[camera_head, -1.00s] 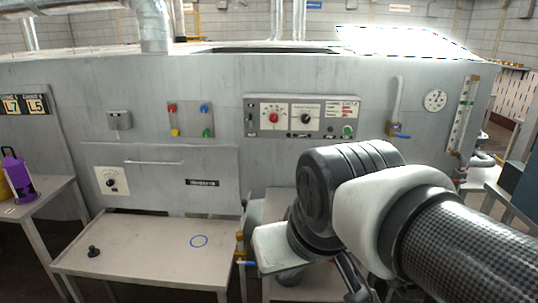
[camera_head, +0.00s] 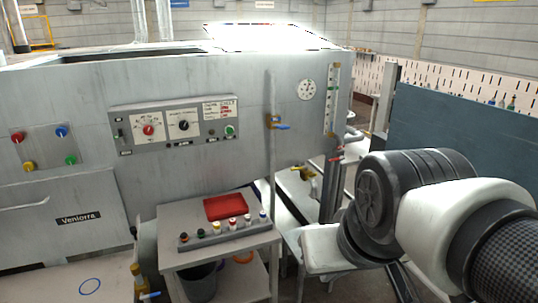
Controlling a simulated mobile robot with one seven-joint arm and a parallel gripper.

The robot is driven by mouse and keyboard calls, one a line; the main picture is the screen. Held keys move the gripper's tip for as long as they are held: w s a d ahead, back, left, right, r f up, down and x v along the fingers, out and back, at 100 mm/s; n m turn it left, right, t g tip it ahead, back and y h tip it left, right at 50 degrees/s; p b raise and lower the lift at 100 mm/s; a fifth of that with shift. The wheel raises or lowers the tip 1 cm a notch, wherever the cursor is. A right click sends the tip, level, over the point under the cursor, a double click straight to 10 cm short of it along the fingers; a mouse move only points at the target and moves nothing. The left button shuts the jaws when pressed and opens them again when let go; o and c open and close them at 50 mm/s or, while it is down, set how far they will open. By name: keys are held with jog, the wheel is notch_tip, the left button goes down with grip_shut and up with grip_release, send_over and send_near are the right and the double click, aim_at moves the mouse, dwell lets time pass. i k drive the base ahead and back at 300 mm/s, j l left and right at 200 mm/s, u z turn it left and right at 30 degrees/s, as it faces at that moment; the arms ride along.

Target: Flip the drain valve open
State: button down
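Several valves show, and I cannot tell which is the drain valve. A brass valve with a blue lever (camera_head: 278,124) sits on the vertical pipe on the machine's front; the lever points right. Another brass valve with a blue lever (camera_head: 141,285) is low at the left, beside the front table, its lever pointing right and cut near the frame's bottom. A valve with red handles (camera_head: 338,155) is below the sight gauge at the machine's right end. My arm reaches in from the right, in front of that end and apart from these valves. My gripper's fingers do not show clearly.
A small table (camera_head: 205,258) holds a red tray (camera_head: 225,207) and a rack of several bottles (camera_head: 223,233). A bucket (camera_head: 199,281) stands under it. A dark blue panel (camera_head: 455,135) stands at the right. A control panel (camera_head: 174,125) is on the machine's front.

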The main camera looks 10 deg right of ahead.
aim_at(336, 159)
jog(key=i+l, duration=2.1)
jog(key=i, duration=0.2)
